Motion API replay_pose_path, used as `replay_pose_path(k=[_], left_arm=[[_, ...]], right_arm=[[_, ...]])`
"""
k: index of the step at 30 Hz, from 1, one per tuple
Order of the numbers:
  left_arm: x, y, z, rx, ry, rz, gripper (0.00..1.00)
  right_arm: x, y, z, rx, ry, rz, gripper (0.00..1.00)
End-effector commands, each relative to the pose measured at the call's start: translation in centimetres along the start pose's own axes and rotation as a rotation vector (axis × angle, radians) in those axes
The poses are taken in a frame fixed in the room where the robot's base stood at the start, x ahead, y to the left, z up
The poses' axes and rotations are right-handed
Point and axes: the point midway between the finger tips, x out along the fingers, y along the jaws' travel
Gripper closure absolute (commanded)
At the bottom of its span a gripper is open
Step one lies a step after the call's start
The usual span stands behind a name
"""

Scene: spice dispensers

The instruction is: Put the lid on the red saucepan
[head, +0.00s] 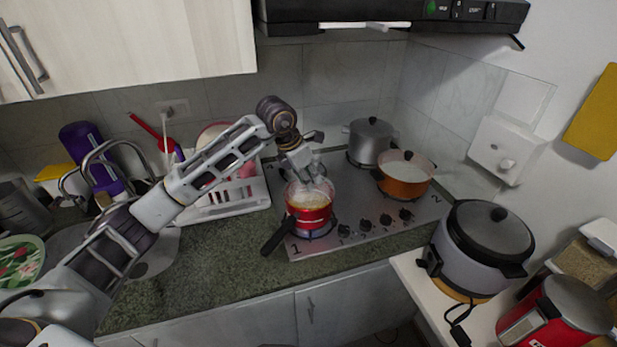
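The red saucepan (309,214) sits on the front left burner of the hob, its black handle pointing to the lower left. Pale yellowish contents show inside it. My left gripper (312,172) is directly over the back part of the saucepan, pointing down. Its fingers are small and blurred against the pan, so I cannot tell whether they are open or shut. Something pale, possibly a clear lid, shows around the fingertips at the pan's back rim, but I cannot make it out for certain. My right gripper is not in view.
An orange pot (404,179) and a lidded grey pot (370,141) stand on the hob (425,208). A white dish rack (232,207) is left of the saucepan. A rice cooker (470,258) stands at the right. The range hood (390,14) hangs above.

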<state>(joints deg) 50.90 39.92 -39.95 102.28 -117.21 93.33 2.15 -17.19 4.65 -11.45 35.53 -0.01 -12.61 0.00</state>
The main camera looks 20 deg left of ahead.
Motion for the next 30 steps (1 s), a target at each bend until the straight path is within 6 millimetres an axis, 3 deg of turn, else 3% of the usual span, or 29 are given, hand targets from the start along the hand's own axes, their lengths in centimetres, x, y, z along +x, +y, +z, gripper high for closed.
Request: replay_pose_path(k=[20,21,26,30], left_arm=[[0.59,-0.02,-0.24,0.0,-0.001,0.0,1.0],[0.59,-0.02,-0.24,0.0,-0.001,0.0,0.68],[0.6,-0.02,-0.25,0.0,-0.001,0.0,0.48],[0.61,-0.02,-0.26,0.0,0.0,0.0,0.48]], right_arm=[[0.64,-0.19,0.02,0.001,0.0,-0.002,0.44],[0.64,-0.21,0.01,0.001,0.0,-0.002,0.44],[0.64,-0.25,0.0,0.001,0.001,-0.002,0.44],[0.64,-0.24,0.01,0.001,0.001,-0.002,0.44]])
